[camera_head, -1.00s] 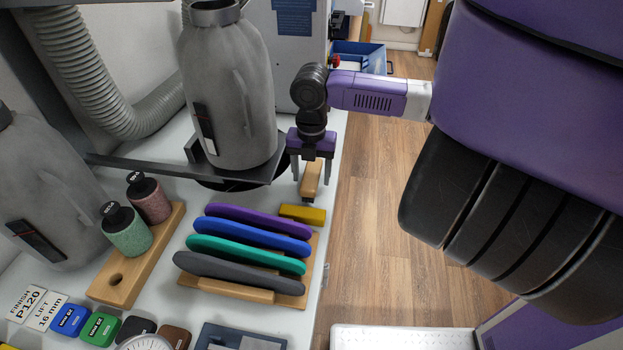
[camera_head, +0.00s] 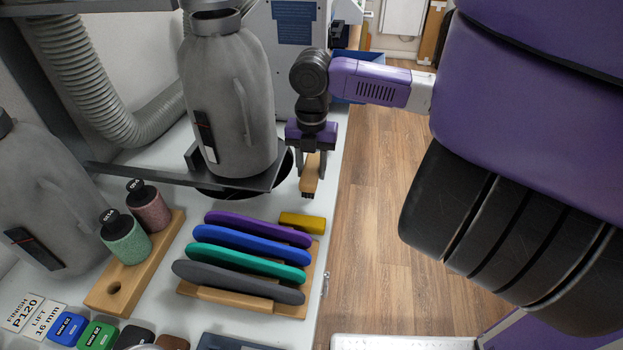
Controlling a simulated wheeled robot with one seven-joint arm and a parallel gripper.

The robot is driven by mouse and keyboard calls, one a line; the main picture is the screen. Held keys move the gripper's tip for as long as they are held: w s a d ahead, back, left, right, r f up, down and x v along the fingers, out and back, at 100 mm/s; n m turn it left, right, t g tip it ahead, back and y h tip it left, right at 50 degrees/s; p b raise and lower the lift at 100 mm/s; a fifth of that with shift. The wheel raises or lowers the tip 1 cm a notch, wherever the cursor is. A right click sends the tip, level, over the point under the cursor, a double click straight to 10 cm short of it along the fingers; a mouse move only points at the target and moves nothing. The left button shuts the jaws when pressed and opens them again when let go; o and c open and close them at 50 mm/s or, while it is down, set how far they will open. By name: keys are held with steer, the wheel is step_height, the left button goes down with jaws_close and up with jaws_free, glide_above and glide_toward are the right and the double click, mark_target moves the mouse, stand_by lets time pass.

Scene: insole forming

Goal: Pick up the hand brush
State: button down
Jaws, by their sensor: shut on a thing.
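The hand brush (camera_head: 311,176) has a light wooden body with dark bristles at its lower near end. It is at the back right of the white bench, beside the round dark opening. My gripper (camera_head: 311,165) points down over it with one finger on each side, shut on the wooden body. The brush appears at or just above the bench top; I cannot tell whether it still touches the surface. The gripper hides its far end.
A yellow block (camera_head: 303,221) lies just in front of the brush. A wooden rack (camera_head: 236,298) holds purple, blue, green and grey insoles. A grey machine housing (camera_head: 228,100) stands close on the left. The bench edge and open floor (camera_head: 380,250) are to the right.

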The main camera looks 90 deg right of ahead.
mark_target(312, 167)
step_height(312, 167, up, 15)
steer(key=shift+r, duration=0.2)
steer(key=c, duration=1.4)
jaws_free()
jaws_close()
